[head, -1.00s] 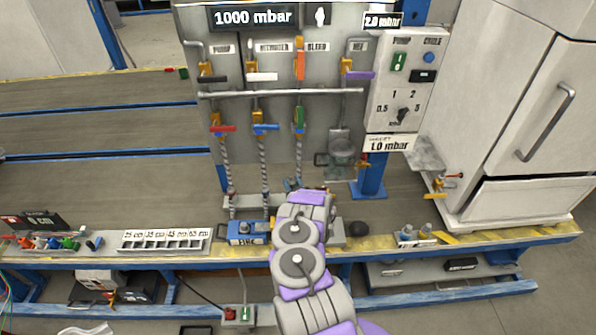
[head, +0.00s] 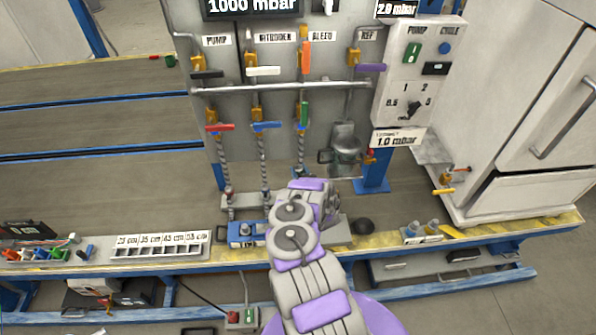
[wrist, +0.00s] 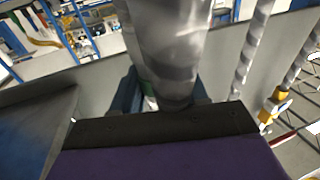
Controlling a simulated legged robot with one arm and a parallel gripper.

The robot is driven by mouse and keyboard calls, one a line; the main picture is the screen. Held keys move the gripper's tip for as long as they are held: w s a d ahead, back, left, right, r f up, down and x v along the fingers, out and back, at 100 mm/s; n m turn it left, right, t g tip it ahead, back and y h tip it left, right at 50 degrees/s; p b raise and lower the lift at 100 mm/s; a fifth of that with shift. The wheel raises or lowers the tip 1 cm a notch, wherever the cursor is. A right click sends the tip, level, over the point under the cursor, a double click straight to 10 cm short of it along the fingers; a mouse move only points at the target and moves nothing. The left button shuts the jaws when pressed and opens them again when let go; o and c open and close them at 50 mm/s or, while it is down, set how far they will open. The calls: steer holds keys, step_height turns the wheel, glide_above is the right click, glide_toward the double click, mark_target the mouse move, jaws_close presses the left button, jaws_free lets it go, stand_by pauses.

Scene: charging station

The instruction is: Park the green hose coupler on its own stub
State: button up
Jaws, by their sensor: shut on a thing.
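My gripper (wrist: 165,92) is shut around the lower end of a thick grey hose (wrist: 172,45). In the head view, the green-handled valve (head: 304,115) has a braided hose (head: 300,150) hanging down to my wrist, and my arm hides the gripper and coupler. Two other hoses, under the red handle (head: 220,127) and the blue handle (head: 267,126), run down to a grey rail (head: 238,202). The green stub cannot be made out; my arm covers the rail's right part.
A blue FINE unit (head: 246,232) stands left of my arm on the bench edge. A grey pump-like vessel (head: 345,148) hangs right of the green hose. A labelled slot tray (head: 160,243) lies left. A white cabinet (head: 530,110) stands right.

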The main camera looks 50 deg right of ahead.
steer(key=shift+s+d+f, duration=0.1)
steer(key=shift+d, duration=0.3)
steer(key=shift+f+b, duration=1.7)
steer(key=shift+f, duration=1.25)
steer(key=shift+s+d+f, duration=0.1)
steer(key=shift+d, duration=0.4)
steer(key=shift+a, duration=0.15)
steer(key=shift+f+b, duration=0.95)
steer(key=shift+f, duration=0.2)
